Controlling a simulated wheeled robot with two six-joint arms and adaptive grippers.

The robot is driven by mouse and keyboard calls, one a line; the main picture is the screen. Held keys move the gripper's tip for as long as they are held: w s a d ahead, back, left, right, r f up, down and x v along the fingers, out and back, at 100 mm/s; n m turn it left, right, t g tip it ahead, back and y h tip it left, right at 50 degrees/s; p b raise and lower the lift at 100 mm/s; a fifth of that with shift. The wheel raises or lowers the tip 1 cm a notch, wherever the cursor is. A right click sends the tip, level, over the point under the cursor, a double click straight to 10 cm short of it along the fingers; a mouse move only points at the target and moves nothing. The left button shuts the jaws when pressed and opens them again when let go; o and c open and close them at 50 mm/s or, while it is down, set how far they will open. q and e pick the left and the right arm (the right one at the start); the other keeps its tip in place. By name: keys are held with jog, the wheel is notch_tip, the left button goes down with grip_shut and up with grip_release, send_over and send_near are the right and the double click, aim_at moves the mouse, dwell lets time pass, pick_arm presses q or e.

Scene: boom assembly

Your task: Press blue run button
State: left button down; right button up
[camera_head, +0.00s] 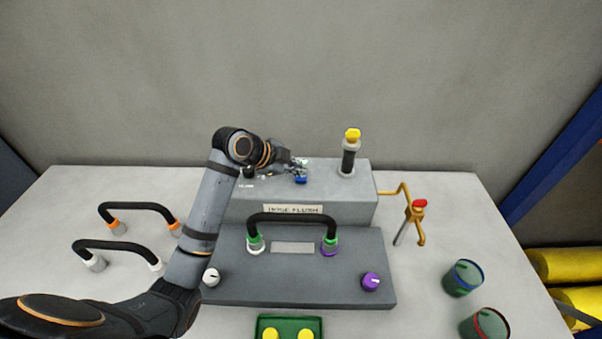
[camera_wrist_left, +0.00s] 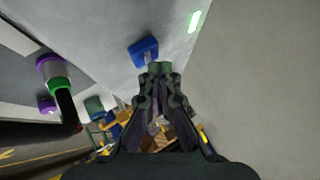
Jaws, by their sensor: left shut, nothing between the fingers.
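The blue run button (camera_head: 301,180) is on top of the grey box labelled "HOSE FLUSH" (camera_head: 292,209). It also shows as a blue block in the left wrist view (camera_wrist_left: 143,51). My left gripper (camera_head: 299,164) is shut and empty, with its fingertips right by the button. In the left wrist view my left fingertips (camera_wrist_left: 159,68) are just below and right of the button in the picture. I cannot tell whether they touch it. My right gripper is not in view.
A black post with a yellow top (camera_head: 352,136) stands right of the button. A black hose (camera_head: 292,219) arches over the front panel. A yellow pipe with a red knob (camera_head: 419,204) is at the right. Two cups (camera_head: 463,278) stand front right. A green tray (camera_head: 289,321) is at the front. A lit green strip (camera_wrist_left: 194,21) shows in the wrist view.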

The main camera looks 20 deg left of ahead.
aim_at(299, 177)
pick_arm(q)
jog(key=shift+r, duration=0.35)
notch_tip(299, 177, up, 5)
jog(key=p, duration=0.5)
jog(key=shift+f, duration=0.1)
dwell(0.6)
